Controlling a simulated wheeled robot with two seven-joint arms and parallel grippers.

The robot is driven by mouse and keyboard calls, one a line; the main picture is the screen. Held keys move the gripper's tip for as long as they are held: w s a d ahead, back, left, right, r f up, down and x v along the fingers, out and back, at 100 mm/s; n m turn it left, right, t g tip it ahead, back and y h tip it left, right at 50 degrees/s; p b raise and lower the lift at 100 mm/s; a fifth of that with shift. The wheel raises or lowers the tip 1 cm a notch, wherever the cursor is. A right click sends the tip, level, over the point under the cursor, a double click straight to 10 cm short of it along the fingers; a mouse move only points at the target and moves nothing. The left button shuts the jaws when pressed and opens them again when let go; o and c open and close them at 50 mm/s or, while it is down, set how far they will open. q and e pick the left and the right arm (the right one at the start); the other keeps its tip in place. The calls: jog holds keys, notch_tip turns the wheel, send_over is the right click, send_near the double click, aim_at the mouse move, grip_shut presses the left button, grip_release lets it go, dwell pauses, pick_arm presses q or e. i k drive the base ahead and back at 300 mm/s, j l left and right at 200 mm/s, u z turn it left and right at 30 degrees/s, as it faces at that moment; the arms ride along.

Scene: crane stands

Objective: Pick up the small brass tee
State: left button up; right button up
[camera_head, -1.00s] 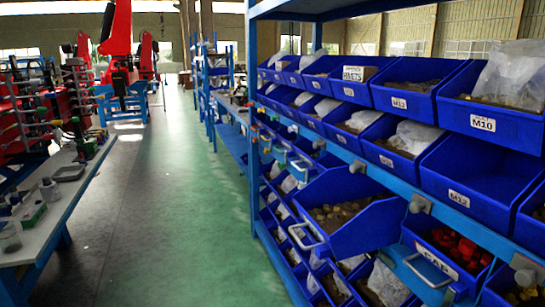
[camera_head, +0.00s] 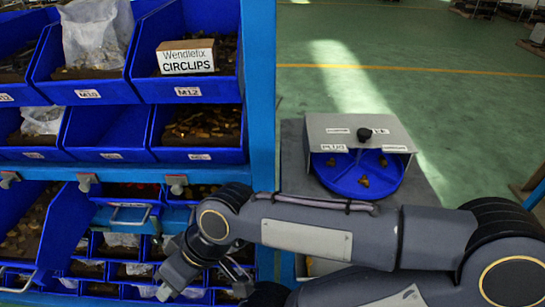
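Several small brass-coloured fittings lie on a blue round tray (camera_head: 345,186) under a grey labelled cover (camera_head: 320,128) at the right. One fitting (camera_head: 364,182) is near the tray's front, one (camera_head: 331,162) at the left and one (camera_head: 384,162) at the right. They are too small for me to tell which is the small tee. My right gripper (camera_head: 208,286) is at lower centre, in front of the lower bins and well left of the tray. Its fingers look spread, with nothing seen between them. My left gripper is not in view.
A blue rack (camera_head: 263,100) with blue bins fills the left. A pulled-out bin (camera_head: 62,228) juts out at lower left. A "Wendlefix CIRCLIPS" box (camera_head: 186,57) sits in an upper bin. My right arm crosses below the tray. Green floor (camera_head: 440,110) is clear behind.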

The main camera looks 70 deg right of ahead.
aim_at(364, 179)
jog(key=z, duration=3.15)
jog(key=i+j+u, duration=0.1)
jog(key=j+u, duration=0.25)
jog(key=i+j+u, duration=0.15)
jog(key=u, duration=0.2)
